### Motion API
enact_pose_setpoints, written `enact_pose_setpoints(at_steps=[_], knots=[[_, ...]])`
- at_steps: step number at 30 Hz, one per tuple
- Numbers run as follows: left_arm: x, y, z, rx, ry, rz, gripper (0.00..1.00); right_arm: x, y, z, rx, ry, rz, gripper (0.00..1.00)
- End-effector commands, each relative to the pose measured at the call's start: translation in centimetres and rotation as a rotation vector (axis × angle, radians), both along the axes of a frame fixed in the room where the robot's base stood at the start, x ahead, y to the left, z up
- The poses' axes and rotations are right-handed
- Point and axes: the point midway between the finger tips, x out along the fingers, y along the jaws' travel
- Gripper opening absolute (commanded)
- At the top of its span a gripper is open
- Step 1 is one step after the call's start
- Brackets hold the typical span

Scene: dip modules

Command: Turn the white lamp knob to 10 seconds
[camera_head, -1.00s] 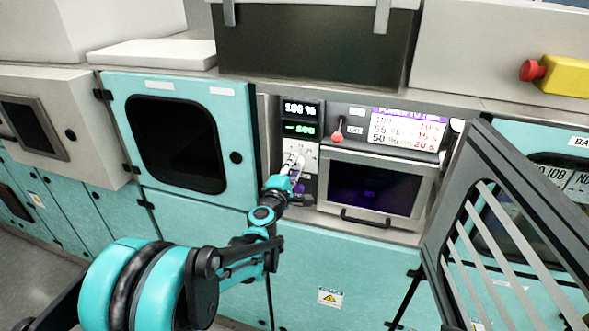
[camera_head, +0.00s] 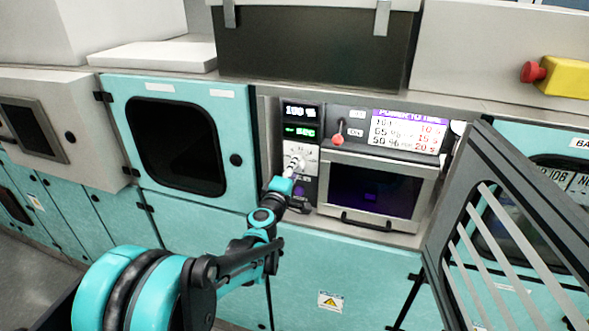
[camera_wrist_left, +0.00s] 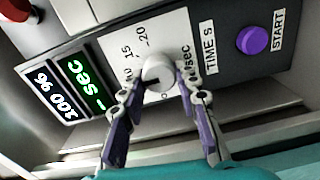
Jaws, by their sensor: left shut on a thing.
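The white lamp knob (camera_wrist_left: 159,72) sits on a white dial plate with marks for 20, 15 and what looks like 10 in the left wrist view. My left gripper (camera_wrist_left: 161,80) has one finger on each side of the knob and is shut on it. The knob's exact pointer direction is hard to tell. My right gripper is out of view.
A purple START button (camera_wrist_left: 253,40) is near the dial. A red-tipped switch (camera_head: 338,138) and a power/time chart (camera_head: 408,132) are above the closed dark-windowed drawer (camera_head: 372,190). An open slatted door (camera_head: 500,215) stands at right.

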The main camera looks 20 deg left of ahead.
Motion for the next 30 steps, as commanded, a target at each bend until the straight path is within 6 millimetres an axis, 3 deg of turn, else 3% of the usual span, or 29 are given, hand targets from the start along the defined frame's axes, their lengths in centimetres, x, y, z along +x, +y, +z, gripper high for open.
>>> enact_pose_setpoints(at_steps=[1, 2, 4, 13, 17, 30], knots=[[-0.1, -0.2, -0.1, 0.001, 0.000, -0.004, 0.02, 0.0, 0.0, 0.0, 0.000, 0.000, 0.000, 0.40], [-0.1, -0.2, -0.1, 0.001, 0.000, -0.004, 0.34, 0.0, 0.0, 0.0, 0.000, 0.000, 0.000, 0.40], [-0.1, -0.2, -0.1, 0.001, 0.000, -0.004, 0.52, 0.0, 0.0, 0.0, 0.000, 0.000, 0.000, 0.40], [-0.1, -0.1, -0.1, 0.000, 0.000, -0.002, 0.52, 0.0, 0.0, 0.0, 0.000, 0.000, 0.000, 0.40], [-1.1, 0.0, -0.1, 0.000, 0.000, -0.001, 0.52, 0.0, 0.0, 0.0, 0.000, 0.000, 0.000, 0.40], [-9.9, 0.2, -0.1, 0.000, 0.000, -0.002, 0.52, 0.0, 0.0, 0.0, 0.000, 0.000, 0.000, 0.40]])
